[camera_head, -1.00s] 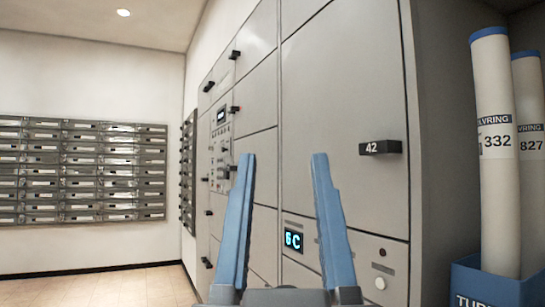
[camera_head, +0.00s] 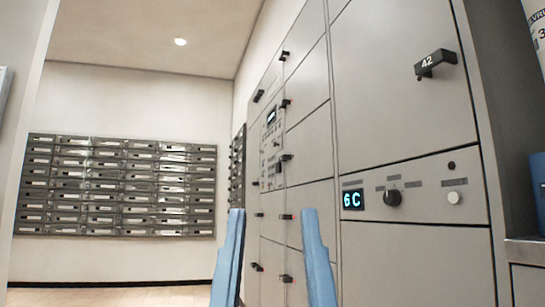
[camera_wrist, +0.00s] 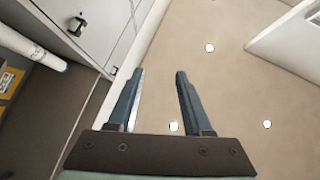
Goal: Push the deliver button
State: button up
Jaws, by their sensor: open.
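A control panel (camera_head: 415,200) sits on the grey locker wall below door 42. It carries a lit display (camera_head: 353,200) reading "6C", a black knob (camera_head: 392,198) and a round white button (camera_head: 454,198) at its right end. The small labels are too small to read, so I cannot confirm which control is the deliver button. My gripper (camera_head: 273,212) is open and empty, low in the head view, left of the panel and apart from the button. In the wrist view my gripper (camera_wrist: 160,74) has nothing between its fingers; the button does not show there.
Door 42's black handle (camera_head: 435,63) juts out above the panel. A second control panel (camera_head: 272,148) is farther along the lockers. Mailboxes (camera_head: 115,185) line the back wall. A blue container (camera_head: 538,190) stands at the right edge. A white tube (camera_wrist: 32,48) shows in the wrist view.

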dwell(0.3)
grip_shut()
dwell(1.6)
